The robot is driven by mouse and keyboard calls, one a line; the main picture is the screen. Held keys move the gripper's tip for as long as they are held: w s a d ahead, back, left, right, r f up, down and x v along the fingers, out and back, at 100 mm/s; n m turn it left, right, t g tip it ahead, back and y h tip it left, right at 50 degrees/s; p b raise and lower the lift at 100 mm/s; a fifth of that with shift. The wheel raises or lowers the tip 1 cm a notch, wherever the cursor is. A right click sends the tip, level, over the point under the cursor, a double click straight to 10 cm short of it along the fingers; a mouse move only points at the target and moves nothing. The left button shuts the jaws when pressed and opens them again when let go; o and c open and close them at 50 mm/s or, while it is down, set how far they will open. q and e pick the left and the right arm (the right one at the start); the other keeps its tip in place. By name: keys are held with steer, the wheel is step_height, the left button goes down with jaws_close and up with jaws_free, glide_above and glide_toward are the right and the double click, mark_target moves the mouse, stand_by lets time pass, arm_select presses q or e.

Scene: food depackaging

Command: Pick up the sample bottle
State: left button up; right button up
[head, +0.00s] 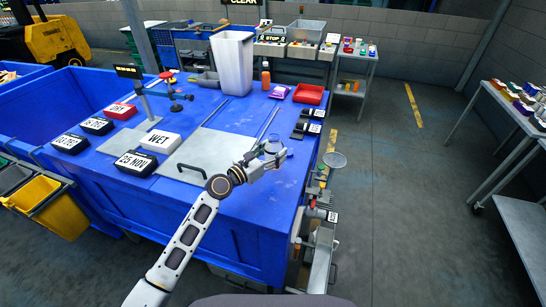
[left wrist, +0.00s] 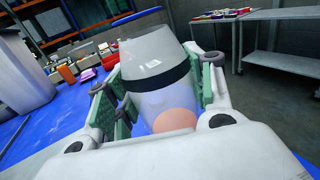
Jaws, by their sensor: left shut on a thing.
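The sample bottle (left wrist: 158,82) is clear, with a dark band around it and a pinkish patch toward its near end. It fills the middle of the left wrist view, between the green-padded fingers of my left gripper (left wrist: 160,98). In the head view the left gripper (head: 268,158) is over the right part of the blue table, shut on the bottle (head: 273,146), which shows only in part. I cannot tell whether the bottle touches the table. My right gripper is in neither view.
The blue table (head: 225,210) holds a grey lidded panel (head: 205,150), a white "WET" block (head: 160,142), a tall white bin (head: 233,62), an orange bottle (head: 266,73) and a red tray (head: 308,94). Open floor lies to the right.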

mark_target(269, 145)
arm_select(q)
steer(key=shift+r+p, duration=0.4)
steer(key=shift+r, duration=1.6)
